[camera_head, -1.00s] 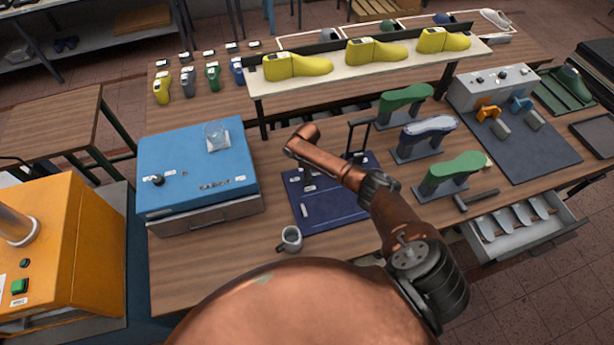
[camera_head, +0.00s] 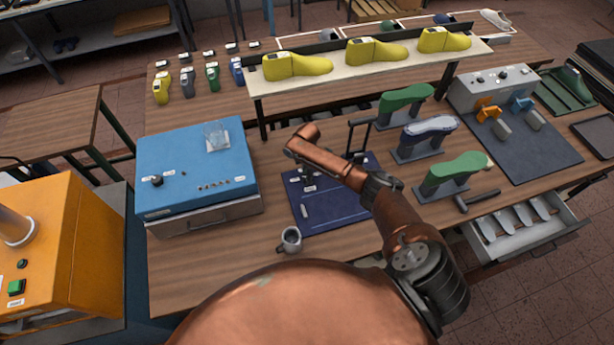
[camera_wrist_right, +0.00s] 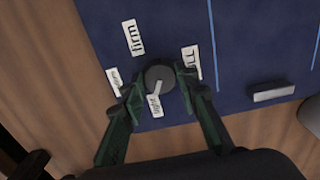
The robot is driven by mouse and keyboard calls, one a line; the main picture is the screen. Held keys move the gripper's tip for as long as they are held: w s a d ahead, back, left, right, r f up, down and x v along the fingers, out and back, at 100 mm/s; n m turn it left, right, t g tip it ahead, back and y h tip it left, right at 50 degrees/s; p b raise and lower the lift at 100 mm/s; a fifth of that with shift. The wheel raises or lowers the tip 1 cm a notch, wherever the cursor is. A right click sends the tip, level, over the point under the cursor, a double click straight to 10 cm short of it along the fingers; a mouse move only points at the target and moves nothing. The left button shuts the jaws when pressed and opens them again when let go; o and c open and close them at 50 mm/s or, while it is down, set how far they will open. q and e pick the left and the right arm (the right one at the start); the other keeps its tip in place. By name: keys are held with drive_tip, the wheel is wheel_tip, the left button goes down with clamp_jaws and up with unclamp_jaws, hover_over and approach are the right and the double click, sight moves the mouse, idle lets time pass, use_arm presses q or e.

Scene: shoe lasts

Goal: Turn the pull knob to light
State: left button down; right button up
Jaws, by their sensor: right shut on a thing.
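A round dark knob (camera_wrist_right: 160,76) stands on the dark blue panel (camera_wrist_right: 100,22) in the right wrist view. White labels surround it: "firm" (camera_wrist_right: 134,38) above, one that seems to read "light" (camera_wrist_right: 154,105) below, and two others left and right that I cannot read surely. My right gripper (camera_wrist_right: 158,82) is shut on the knob, one green finger on each side. In the head view the panel (camera_head: 335,212) lies on the bench, and my right gripper (camera_head: 307,176) is small there. My left gripper is not in view.
A grey mug (camera_head: 290,240) stands left of the panel's front corner. A blue machine (camera_head: 185,165) is at the left. Green and white shoe lasts on stands (camera_head: 452,170) are at the right, with a hammer (camera_head: 477,200) near them.

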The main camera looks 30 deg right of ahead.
drive_tip(key=o, duration=1.1)
drive_tip(key=shift+o, duration=0.2)
wheel_tip(320, 180, up, 12)
idle(0.3)
